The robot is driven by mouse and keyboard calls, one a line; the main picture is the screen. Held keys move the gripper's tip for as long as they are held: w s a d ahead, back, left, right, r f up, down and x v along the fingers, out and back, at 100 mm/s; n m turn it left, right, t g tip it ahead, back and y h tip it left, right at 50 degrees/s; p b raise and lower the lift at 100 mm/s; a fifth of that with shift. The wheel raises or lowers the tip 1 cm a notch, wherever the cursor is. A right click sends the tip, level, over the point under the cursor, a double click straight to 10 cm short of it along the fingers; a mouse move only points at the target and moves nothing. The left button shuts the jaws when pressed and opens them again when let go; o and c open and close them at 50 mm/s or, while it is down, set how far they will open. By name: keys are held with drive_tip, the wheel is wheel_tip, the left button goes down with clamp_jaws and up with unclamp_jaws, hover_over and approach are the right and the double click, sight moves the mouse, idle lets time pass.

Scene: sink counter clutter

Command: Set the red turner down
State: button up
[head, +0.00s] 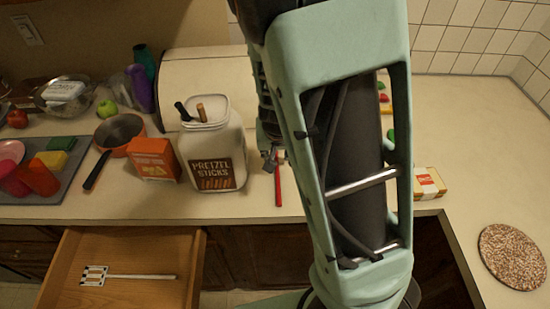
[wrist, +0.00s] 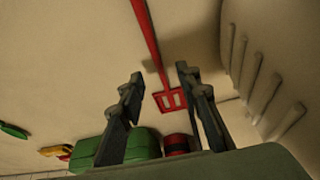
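The red turner shows in the wrist view as a long thin handle (wrist: 147,38) running from the top edge down to a slotted head (wrist: 172,99). It appears to lie on the counter, with a faint shadow beside it. My gripper (wrist: 160,76) is open, its two fingers apart, with the turner in the gap between them and no clear contact. In the head view my gripper (head: 270,158) is low over the counter, right of the pretzel jar. The red handle (head: 278,187) shows below it, pointing to the front edge; the turner's head is hidden by my arm.
The pretzel sticks jar (head: 219,150) stands close left of my gripper, beside an orange box (head: 154,159) and a pan (head: 119,132). An open drawer (head: 70,262) holds a white slotted utensil (head: 130,276). A small package (head: 430,183) and a round speckled mat (head: 514,256) lie right.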

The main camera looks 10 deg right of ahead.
sight(277, 159)
drive_tip(key=shift+b+x, duration=0.6)
drive_tip(key=shift+x, duration=0.9)
clamp_jaws()
